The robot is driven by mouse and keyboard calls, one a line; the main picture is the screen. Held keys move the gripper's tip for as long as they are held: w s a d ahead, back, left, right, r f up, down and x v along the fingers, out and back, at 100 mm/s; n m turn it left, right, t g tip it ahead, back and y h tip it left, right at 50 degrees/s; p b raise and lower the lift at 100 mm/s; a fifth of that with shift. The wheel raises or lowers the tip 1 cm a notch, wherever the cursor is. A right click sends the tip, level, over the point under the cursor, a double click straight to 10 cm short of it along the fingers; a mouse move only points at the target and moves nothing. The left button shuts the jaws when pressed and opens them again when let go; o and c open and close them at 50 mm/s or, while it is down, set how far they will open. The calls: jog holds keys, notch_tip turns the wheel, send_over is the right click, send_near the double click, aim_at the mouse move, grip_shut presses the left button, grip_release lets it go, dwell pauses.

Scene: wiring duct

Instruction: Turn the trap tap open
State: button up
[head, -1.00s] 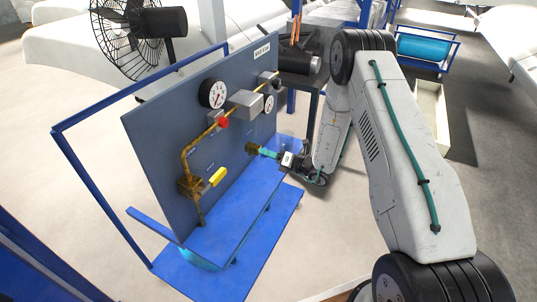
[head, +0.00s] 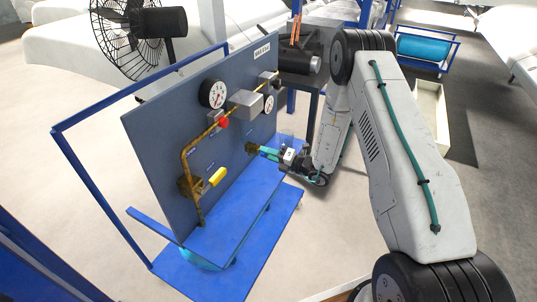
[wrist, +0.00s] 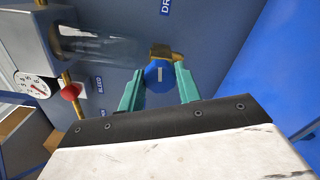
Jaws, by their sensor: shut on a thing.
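The trap tap is a round blue knob (wrist: 158,76) with a short white mark, on a brass fitting (wrist: 165,52) under a clear bowl (wrist: 98,47) in the wrist view. The white mark stands nearly upright in that picture. My gripper (wrist: 160,82) has its two teal fingers on either side of the knob and is shut on it. In the head view my gripper (head: 266,152) reaches the brass fitting (head: 251,148) low on the right part of the blue panel (head: 220,130). The knob itself is hidden there by the fingers.
The panel also carries a yellow lever (head: 217,177), a red knob (head: 224,123), a pressure gauge (head: 212,93) and a grey box (head: 246,103) along brass piping. A blue base shelf (head: 245,215) lies below. A black fan (head: 135,30) stands behind. Open floor lies to the right.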

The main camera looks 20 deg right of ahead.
jog(key=o, duration=1)
jog(key=shift+d, duration=0.1)
jog(key=shift+c, duration=0.2)
jog(key=v, duration=0.7)
jog(key=shift+s+d, duration=0.25)
jog(key=shift+s, duration=0.05)
